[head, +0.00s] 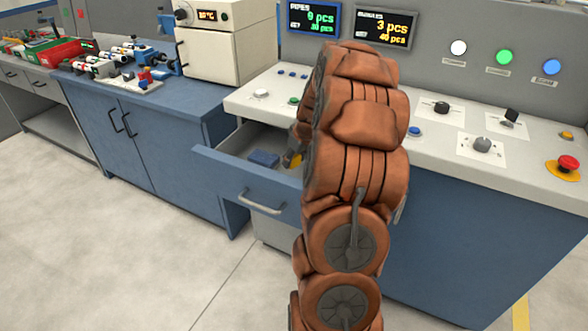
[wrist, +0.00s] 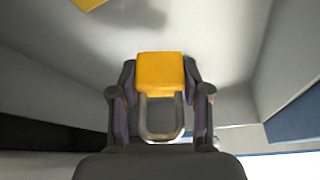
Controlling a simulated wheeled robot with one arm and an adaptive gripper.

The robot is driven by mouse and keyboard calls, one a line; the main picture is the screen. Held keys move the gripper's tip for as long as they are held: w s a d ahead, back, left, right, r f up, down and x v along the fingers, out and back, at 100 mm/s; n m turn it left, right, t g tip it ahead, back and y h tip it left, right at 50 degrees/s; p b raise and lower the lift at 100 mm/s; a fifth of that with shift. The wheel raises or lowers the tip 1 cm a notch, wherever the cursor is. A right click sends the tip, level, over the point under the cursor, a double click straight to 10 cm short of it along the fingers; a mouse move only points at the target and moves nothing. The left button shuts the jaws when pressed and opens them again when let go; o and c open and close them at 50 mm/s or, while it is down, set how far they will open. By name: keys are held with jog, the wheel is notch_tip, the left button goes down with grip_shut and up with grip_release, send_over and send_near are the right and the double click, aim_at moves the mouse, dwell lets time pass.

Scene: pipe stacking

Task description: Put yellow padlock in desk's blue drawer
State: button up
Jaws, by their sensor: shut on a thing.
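The yellow padlock (wrist: 160,70) with its grey shackle (wrist: 160,135) sits between the two fingers of my gripper (wrist: 160,78) in the wrist view. The gripper is shut on it. The desk's blue drawer (head: 240,180) is pulled open in the head view. My arm reaches over the desk's right side of the drawer, and a bit of yellow (head: 296,160) shows beside the arm at the drawer opening. The wrist view shows pale inner walls and floor around the padlock. The arm hides most of the gripper in the head view.
A small blue object (head: 263,159) lies in the drawer. Another yellow piece (wrist: 88,4) shows at the wrist view's top edge. The control desk (head: 460,150) with knobs and a red button (head: 567,164) is at the right. A blue cabinet (head: 150,130) stands at the left.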

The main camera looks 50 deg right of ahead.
aim_at(296, 164)
jog(key=shift+f, duration=2.25)
jog(key=shift+f, duration=0.2)
jog(key=o, duration=1.3)
jog(key=shift+r, duration=0.2)
jog(key=shift+r, duration=0.15)
jog(key=v, duration=1.1)
jog(key=shift+s+r, duration=0.25)
jog(key=shift+r, duration=0.1)
jog(key=shift+r, duration=0.1)
